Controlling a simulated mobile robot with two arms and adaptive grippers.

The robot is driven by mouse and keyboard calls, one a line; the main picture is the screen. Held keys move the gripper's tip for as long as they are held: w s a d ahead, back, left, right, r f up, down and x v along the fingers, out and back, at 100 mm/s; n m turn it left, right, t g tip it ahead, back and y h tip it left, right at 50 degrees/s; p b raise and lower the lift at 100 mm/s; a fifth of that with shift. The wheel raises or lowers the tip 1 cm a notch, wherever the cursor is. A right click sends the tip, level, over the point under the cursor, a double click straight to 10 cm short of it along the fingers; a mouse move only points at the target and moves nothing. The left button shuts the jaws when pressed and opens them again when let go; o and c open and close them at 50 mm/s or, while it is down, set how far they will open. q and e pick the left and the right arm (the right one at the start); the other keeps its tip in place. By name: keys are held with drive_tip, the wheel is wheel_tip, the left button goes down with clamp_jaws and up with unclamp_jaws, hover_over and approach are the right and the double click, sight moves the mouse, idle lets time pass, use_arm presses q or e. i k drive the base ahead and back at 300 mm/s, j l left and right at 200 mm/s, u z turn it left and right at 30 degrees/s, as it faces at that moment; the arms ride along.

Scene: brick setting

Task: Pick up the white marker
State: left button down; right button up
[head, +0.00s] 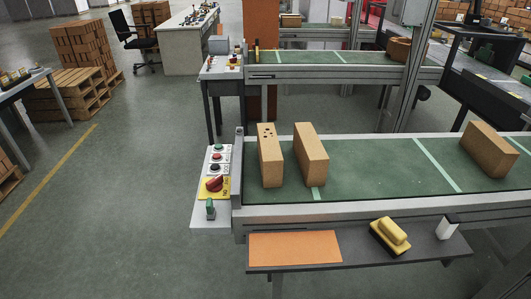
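A small white upright object (447,228), which looks like the white marker, stands near the right end of a dark shelf (355,245) in front of the conveyor. Its details are too small to make out. A yellow block with a dark base (390,236) lies to its left on the same shelf. Neither of my grippers shows in the head view, so nothing is seen touching the white object.
An orange sheet (295,247) lies on the shelf's left part. Behind the shelf runs a green conveyor (375,165) carrying bricks (311,155). A control panel (212,185) with buttons is at its left end. The floor at left is open.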

sight(450, 221)
drive_tip(key=z, duration=1.4)
drive_tip(key=i+l, duration=0.1)
drive_tip(key=l+u, duration=0.05)
drive_tip(key=l, duration=0.05)
